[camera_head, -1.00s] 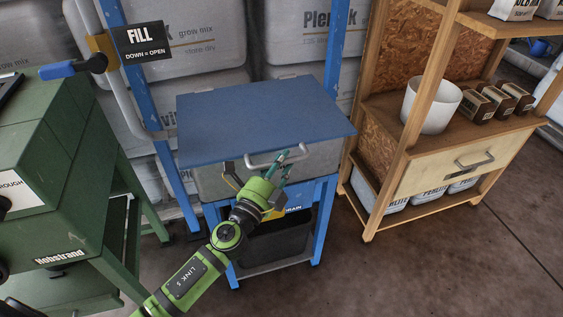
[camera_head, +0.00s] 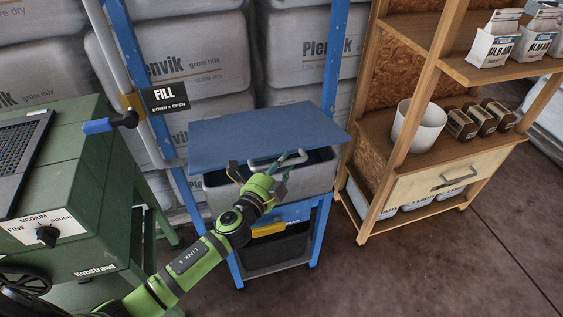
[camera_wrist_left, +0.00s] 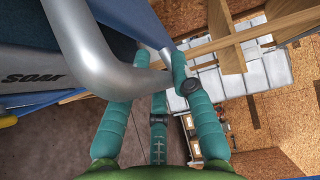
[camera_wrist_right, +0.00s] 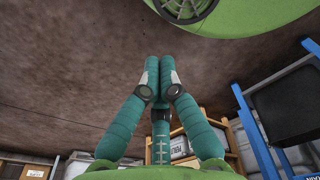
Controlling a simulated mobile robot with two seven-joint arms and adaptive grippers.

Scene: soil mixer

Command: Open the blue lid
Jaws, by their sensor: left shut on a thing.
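The blue lid (camera_head: 260,126) is partly raised in the head view. Its front edge stands above the grey bin (camera_head: 312,178), and a gap along the right and front shows the dark interior. A grey bar handle (camera_head: 265,161) is at the lid's front edge. My left gripper (camera_head: 283,174) is shut on this handle. In the left wrist view the thick bent handle (camera_wrist_left: 85,50) runs between the teal fingers (camera_wrist_left: 152,78), with the blue lid (camera_wrist_left: 130,18) above. My right gripper (camera_wrist_right: 164,68) is shut and empty in its wrist view, fingertips together; the head view does not show it.
A blue frame (camera_head: 322,225) holds the bin, with a dark tub (camera_head: 278,250) below. A wooden shelf (camera_head: 455,170) is at right. Stacked sacks are behind; the floor at front right is clear.

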